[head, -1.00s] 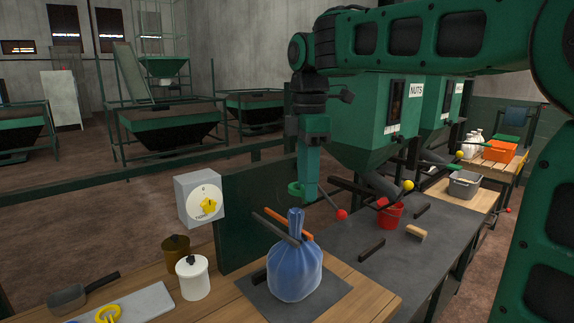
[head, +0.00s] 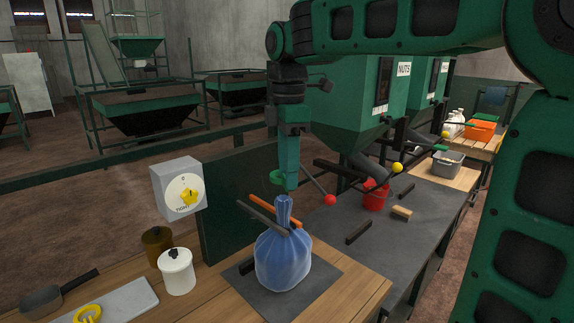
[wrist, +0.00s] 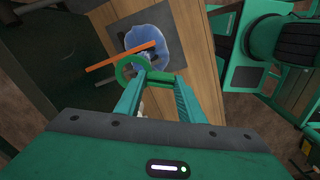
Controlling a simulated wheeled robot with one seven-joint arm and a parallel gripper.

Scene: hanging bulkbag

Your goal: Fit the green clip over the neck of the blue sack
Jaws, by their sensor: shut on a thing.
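The blue sack (head: 283,258) stands upright on a dark mat, its gathered neck (head: 284,210) pointing up. In the wrist view the sack (wrist: 150,28) lies beyond the fingers. My gripper (head: 286,183) points down, above the neck and close to it. It is shut on the green clip (head: 276,176), a ring that sticks out to the left of the fingers. In the wrist view the clip (wrist: 131,68) is held between the fingertips, its ring overlapping the view of the neck. The clip appears above the neck, not around it; the exact gap cannot be told.
An orange bar (head: 275,215) and a grey bar (head: 262,217) flank the neck. A dark green panel (head: 232,190) stands behind. A dial box (head: 179,188), a white pot (head: 177,271) and a brown pot (head: 157,246) are left. A red-knobbed lever (head: 330,200) is right of my gripper.

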